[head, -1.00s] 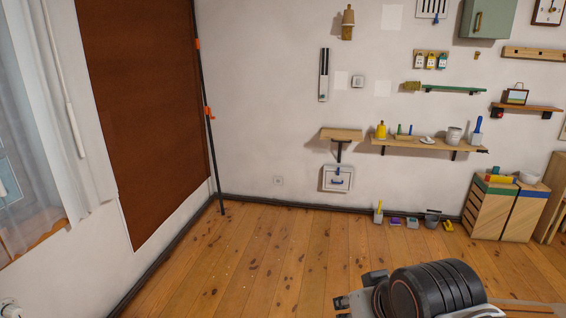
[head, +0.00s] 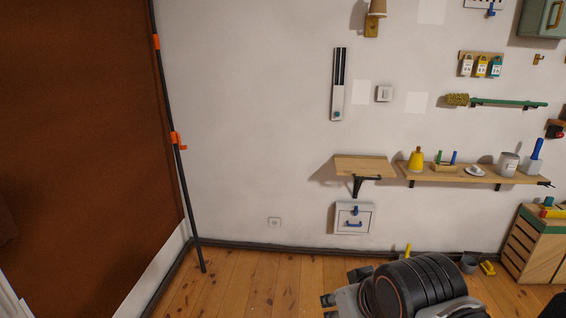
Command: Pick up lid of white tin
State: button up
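A whitish tin (head: 508,164) stands upright on the long wooden wall shelf (head: 440,174), toward its right part. It is small here, and I cannot tell whether a lid is on it. A small flat white piece with a raised middle (head: 474,171) lies on the same shelf to the left of the tin; I cannot tell whether it is a lid. My gripper (head: 329,307) is at the bottom of the view, low and well away from the shelf. Its fingers are partly cut off by the frame edge, and I see nothing held.
The shelf also carries a yellow bottle (head: 415,160) and a blue-handled tool (head: 536,157). A wooden crate unit (head: 532,247) stands at right. The left floor is open.

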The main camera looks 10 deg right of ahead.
aim_at(475, 171)
jog(key=i+l+z, duration=0.15)
jog(key=i+z, duration=0.2)
jog(key=i, duration=0.15)
jog(key=i+z, duration=0.35)
jog(key=i, duration=0.15)
jog(key=i+j+z, duration=0.15)
jog(key=i+z, duration=0.2)
jog(key=i, duration=0.15)
jog(key=i+j+z, duration=0.35)
jog(key=i, duration=0.15)
jog(key=i+l+z, duration=0.35)
jog(key=i, duration=0.3)
jog(key=i+z, duration=0.35)
jog(key=i, duration=0.3)
jog(key=i+l+u, duration=0.15)
jog(key=i+l, duration=0.4)
jog(key=i+l+u, duration=0.2)
jog(key=i+l, duration=0.3)
jog(key=l, duration=0.2)
